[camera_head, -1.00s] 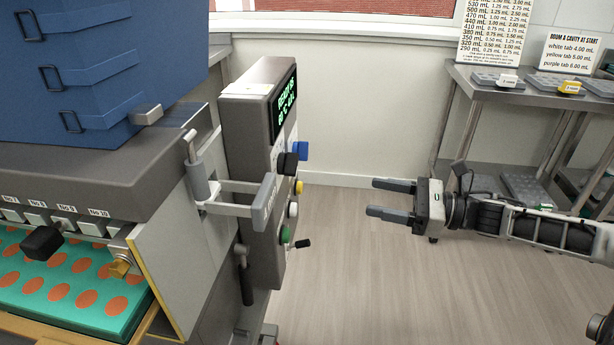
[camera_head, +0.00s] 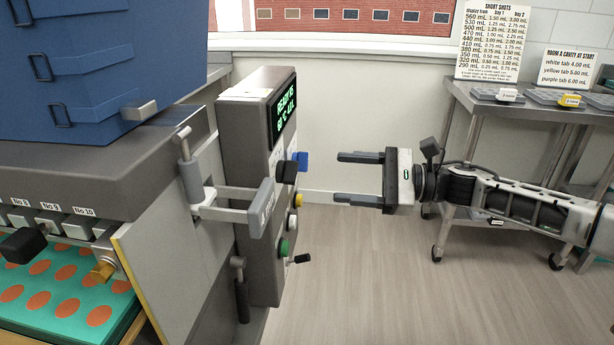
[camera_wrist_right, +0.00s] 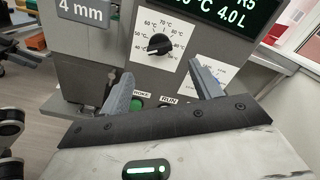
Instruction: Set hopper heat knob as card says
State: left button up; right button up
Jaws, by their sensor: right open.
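The black heat knob (camera_head: 287,172) is on the side of the grey control panel (camera_head: 262,225). In the right wrist view the knob (camera_wrist_right: 159,43) sits on a white dial (camera_wrist_right: 146,30) marked in °C, with 60 and 70 near the top; its exact setting is too small to tell. The green display (camera_head: 284,109) seems to read ready, 60 °C and 4.0 L. My right gripper (camera_head: 338,178) is open and empty, to the right of the knob and apart from it, fingers pointing at the panel.
Blue (camera_head: 301,161), yellow (camera_head: 298,201) and green (camera_head: 284,248) controls sit close around the knob. A grey handle (camera_head: 240,197) juts out left of them. Printed cards (camera_head: 491,42) stand on the steel table (camera_head: 500,104) at right. Open floor lies between panel and table.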

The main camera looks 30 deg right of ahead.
aim_at(288, 172)
jog(key=p+x, duration=0.1)
jog(key=x, duration=0.7)
jog(key=shift+p, duration=0.4)
jog(key=c, duration=1)
